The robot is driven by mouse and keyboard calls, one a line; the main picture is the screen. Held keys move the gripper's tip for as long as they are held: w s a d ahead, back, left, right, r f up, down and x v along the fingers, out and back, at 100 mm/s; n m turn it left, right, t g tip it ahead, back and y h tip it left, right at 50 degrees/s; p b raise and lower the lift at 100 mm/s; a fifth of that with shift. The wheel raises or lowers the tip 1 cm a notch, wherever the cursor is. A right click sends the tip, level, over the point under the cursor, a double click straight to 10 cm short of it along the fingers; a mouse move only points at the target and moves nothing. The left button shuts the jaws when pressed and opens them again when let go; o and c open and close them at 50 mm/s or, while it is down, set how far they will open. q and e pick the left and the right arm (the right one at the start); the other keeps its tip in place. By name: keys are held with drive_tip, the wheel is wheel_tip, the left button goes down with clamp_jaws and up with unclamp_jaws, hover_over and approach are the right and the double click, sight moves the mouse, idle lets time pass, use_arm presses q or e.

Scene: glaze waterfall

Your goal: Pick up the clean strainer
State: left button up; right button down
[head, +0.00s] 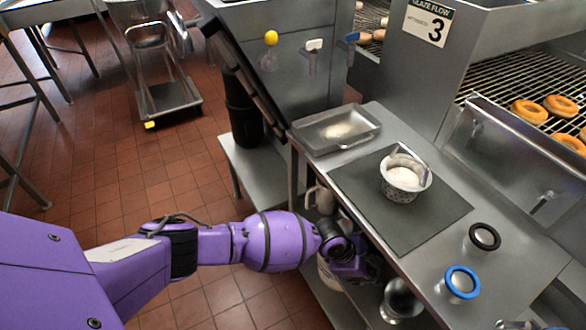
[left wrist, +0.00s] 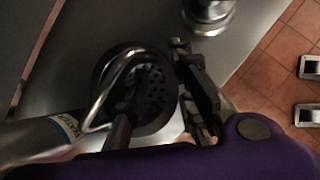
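A dark strainer (left wrist: 152,92) with a perforated bottom and a bent metal handle (left wrist: 108,88) is in the middle of the left wrist view, over a grey shelf. My left gripper (left wrist: 163,108) is open there, its fingers apart, one over the bowl and one beside its right rim. I cannot tell whether they touch it. In the head view my left gripper (head: 352,262) reaches below the worktable's edge and hides what is there. Another perforated strainer (head: 400,190) with white powder in it stands on the dark mat. My right gripper is not in view.
The worktable (head: 375,115) edge overhangs the lower shelf (head: 262,182). A metal pot (head: 401,300) stands at the shelf's right. A metal cylinder with a label (left wrist: 40,140) is left of the strainer in the wrist view. A tray (head: 355,143) and rings (head: 462,282) lie on top.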

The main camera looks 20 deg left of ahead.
use_arm(q)
drive_tip(key=shift+w+d+r, duration=0.1)
drive_tip(key=shift+w+r, duration=0.1)
clamp_jaws()
